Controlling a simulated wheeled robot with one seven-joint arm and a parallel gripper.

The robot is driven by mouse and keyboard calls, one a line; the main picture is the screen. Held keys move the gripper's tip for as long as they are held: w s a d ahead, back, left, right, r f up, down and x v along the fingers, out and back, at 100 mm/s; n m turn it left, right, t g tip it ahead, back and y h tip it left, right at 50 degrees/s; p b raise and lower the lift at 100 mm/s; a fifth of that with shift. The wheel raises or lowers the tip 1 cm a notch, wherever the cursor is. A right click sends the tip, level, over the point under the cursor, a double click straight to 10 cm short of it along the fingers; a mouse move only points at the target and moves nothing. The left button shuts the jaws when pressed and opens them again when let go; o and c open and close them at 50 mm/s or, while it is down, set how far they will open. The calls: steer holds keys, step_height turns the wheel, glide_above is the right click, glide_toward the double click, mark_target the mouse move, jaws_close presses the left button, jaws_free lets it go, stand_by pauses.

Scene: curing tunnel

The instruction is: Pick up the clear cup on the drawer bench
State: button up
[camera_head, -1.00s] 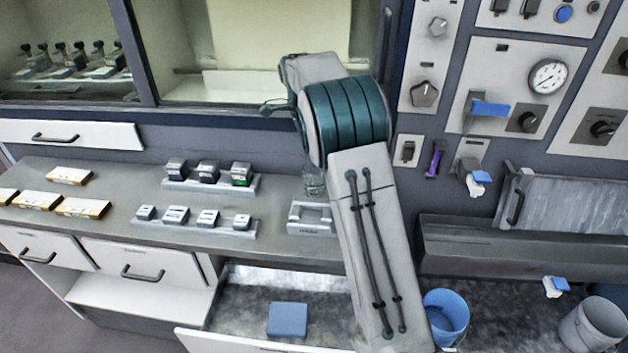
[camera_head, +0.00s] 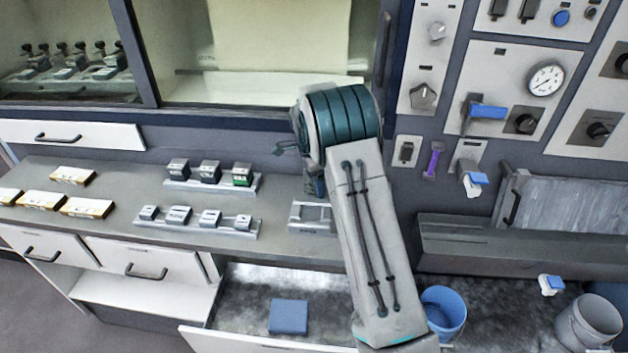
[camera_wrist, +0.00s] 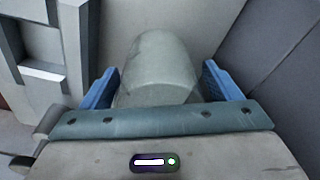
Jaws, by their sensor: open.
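In the wrist view the clear cup (camera_wrist: 156,62) looks greyish and see-through. It lies between the two blue fingers of my gripper (camera_wrist: 160,84), with a gap visible on each side. The fingers are apart, and the gripper is open around the cup, not closed on it. In the head view my arm hides the cup, and my gripper is mostly behind the arm too. The arm reaches down over the drawer bench (camera_head: 272,238), beside a small grey holder (camera_head: 312,229).
Left of the arm, two racks (camera_head: 210,227) with small grey blocks and several yellow-edged boxes (camera_head: 84,208) stand on the bench. Below is an open drawer with a blue pad (camera_head: 288,316). A blue bucket (camera_head: 443,308) stands right of the arm. A panel with knobs rises behind.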

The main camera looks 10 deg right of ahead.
steer(key=c, duration=1)
steer(key=shift+r, duration=0.15)
